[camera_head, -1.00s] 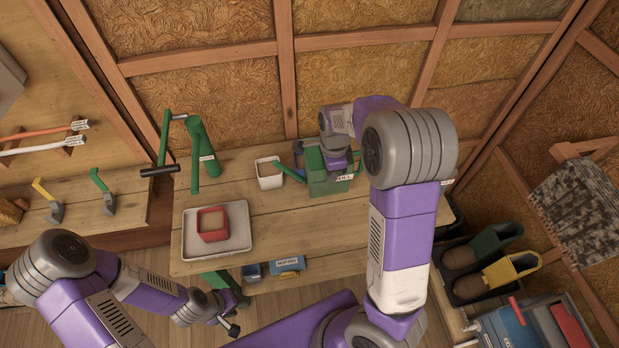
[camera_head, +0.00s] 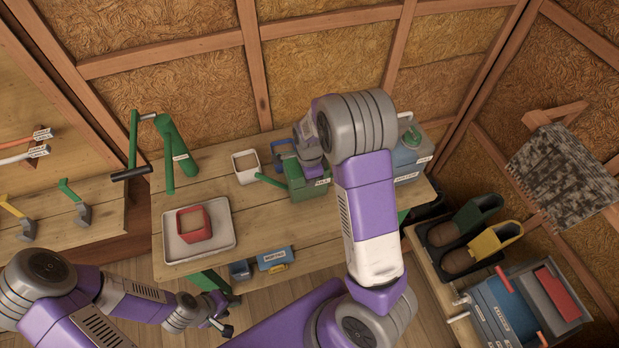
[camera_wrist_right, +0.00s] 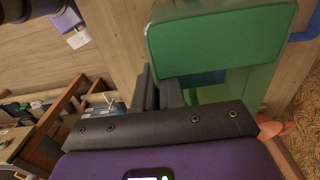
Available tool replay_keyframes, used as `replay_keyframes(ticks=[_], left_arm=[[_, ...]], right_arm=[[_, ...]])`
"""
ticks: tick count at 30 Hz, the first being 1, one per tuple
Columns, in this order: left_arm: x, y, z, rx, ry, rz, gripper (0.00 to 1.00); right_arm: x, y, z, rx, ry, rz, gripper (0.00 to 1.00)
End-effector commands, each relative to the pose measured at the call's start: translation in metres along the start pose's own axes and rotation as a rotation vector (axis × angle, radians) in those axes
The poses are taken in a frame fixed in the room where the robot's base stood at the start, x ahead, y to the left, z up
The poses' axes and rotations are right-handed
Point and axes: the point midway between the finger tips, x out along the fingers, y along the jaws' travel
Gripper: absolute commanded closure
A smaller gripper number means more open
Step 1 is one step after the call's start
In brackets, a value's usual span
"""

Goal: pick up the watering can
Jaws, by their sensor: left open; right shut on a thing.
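The green watering can (camera_head: 310,186), boxy with a spout pointing left and a white label, is at the back middle of the wooden workbench. My right gripper (camera_wrist_right: 160,88) is shut on it. Its fingers are at the can's edge in the right wrist view, where the green can (camera_wrist_right: 222,45) fills the upper right. In the head view my right wrist covers the grip. I cannot tell whether the can touches the bench. My left gripper (camera_head: 222,318) is open and empty, low in front of the bench.
A white pot (camera_head: 246,167) and a blue item (camera_head: 282,148) are beside the can. A pale tray (camera_head: 225,242) with a red pot (camera_head: 194,224) is front left. A blue-grey container (camera_head: 408,165) is right. Clogs (camera_head: 480,222) sit on the right-hand shelf.

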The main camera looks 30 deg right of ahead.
Motion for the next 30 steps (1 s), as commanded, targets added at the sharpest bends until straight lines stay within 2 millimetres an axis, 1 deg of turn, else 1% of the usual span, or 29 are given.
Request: replay_keyframes(ticks=[5,6,10,18,22,26,30], left_arm=[[0.002,-0.001,0.000,0.000,0.000,0.000,0.57],[0.001,-0.001,0.000,0.000,0.000,0.000,0.57],[0.001,-0.001,0.000,0.000,0.000,0.000,0.57],[0.001,0.000,0.000,0.000,0.000,0.000,0.57],[-0.002,0.001,0.000,0.000,0.000,0.000,0.57],[-0.006,0.002,0.000,0.000,0.000,0.000,0.57],[-0.012,0.005,0.001,0.000,0.000,0.000,0.57]], right_arm=[[0.002,-0.001,0.000,0.000,0.000,-0.004,1.00],[0.003,0.000,0.000,0.000,0.000,0.000,0.86],[0.002,0.000,0.000,0.000,0.000,0.000,0.67],[0.002,0.000,0.000,0.000,0.000,0.000,0.66],[-0.007,-0.001,0.000,-0.001,0.000,-0.003,0.66],[-0.029,-0.001,0.001,-0.001,-0.001,-0.005,0.66],[-0.061,-0.001,0.001,-0.001,-0.001,-0.006,0.66]])
